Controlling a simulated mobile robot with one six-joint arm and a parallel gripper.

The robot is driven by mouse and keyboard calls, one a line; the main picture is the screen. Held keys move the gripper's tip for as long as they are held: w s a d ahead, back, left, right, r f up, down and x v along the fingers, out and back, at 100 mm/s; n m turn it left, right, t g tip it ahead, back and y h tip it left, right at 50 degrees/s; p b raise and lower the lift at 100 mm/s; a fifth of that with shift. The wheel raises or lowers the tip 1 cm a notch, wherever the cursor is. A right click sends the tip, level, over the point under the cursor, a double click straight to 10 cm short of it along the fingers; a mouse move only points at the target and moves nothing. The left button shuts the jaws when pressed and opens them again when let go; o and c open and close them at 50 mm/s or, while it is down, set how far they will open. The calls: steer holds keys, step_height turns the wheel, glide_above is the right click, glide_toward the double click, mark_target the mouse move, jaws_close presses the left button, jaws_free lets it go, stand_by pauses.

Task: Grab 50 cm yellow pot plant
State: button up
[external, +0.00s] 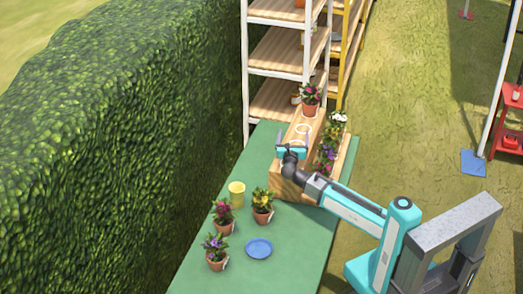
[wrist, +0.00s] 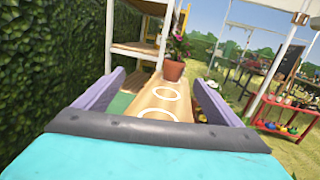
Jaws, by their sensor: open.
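A potted plant with yellow flowers (external: 262,204) stands upright in a terracotta pot on the green table (external: 196,273), with a small white tag on it. A yellow pot (external: 237,195) stands just left of and behind it, with no plant visible in it. My gripper (external: 293,138) is open and empty above the wooden box, behind and to the right of the yellow-flowered plant and apart from it. In the wrist view my gripper's purple fingers (wrist: 158,80) are spread, pointing along the box top. The yellow-flowered plant is not in the wrist view.
The wooden box (external: 284,184) carries white rings and a pink-flowered pot (external: 311,96), also in the wrist view (wrist: 174,67). Red (external: 223,214) and purple (external: 216,248) plants and a blue plate (external: 259,248) stand nearby. Shelves (external: 270,92) and a hedge (external: 120,150) border the table.

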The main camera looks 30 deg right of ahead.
steer(key=s+a+f+n, duration=0.1)
steer(key=a, duration=0.2)
steer(key=s+a+f+y, duration=0.1)
steer(key=s+a, duration=0.1)
steer(key=a, duration=0.1)
steer(key=s+a+f+n+t, duration=0.1)
steer(key=s+a, duration=0.1)
steer(key=a, duration=0.2)
steer(key=shift+s+n, duration=0.15)
steer(key=shift+n, duration=0.15)
steer(key=s+a+f+y, duration=0.1)
steer(key=s+a+f, duration=0.3)
steer(key=s+a, duration=0.3)
steer(key=t+y+p, duration=0.1)
steer(key=y+p, duration=0.2)
steer(key=p, duration=0.2)
glide_toward(263, 210)
steer(key=shift+w+r+n, duration=0.2)
steer(key=shift+r+n, duration=0.1)
steer(key=shift+r, duration=0.35)
steer(key=shift+s+f, duration=0.15)
steer(key=shift+f, duration=0.05)
steer(key=shift+x, duration=4.35)
steer(key=shift+a+p, duration=0.1)
steer(key=shift+p, duration=0.2)
